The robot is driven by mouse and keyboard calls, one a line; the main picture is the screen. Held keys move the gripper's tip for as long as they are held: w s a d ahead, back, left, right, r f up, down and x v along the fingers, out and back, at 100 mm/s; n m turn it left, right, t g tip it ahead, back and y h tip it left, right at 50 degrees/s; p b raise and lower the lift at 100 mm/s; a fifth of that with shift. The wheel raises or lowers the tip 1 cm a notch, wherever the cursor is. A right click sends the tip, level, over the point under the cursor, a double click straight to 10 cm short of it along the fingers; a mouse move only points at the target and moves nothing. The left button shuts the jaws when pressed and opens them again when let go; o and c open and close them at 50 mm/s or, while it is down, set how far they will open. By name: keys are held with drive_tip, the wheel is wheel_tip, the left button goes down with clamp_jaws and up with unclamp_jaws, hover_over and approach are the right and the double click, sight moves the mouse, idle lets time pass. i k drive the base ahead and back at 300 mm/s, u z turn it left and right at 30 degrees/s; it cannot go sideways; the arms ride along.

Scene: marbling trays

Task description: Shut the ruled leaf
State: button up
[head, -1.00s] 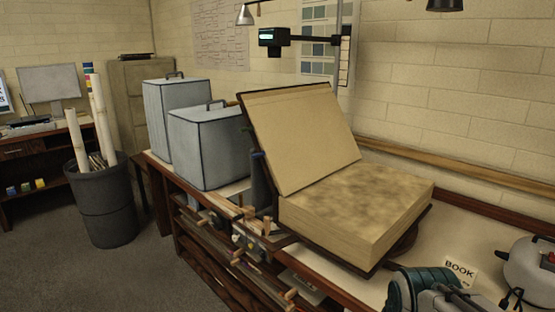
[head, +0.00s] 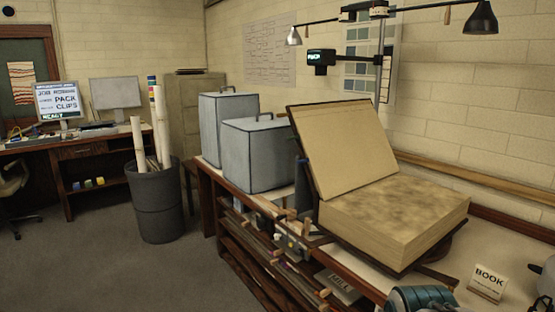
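A very large thick book (head: 420,243) lies open on the bench in the head view, its upper page mottled brown. Its raised leaf (head: 345,150) is a tan panel with a dark edge and a faint line near the top. The leaf leans back steeply from the hinge at the left of the page block, well apart from the pages.
A small BOOK sign (head: 488,282) stands at the bench's right. Two grey boxes (head: 257,158) stand left of the book. A bin of rolls (head: 157,215) stands on the floor; open floor lies in front.

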sight(346, 151)
drive_tip(key=u, duration=0.4)
drive_tip(key=i, duration=1.45)
drive_tip(key=z, duration=0.3)
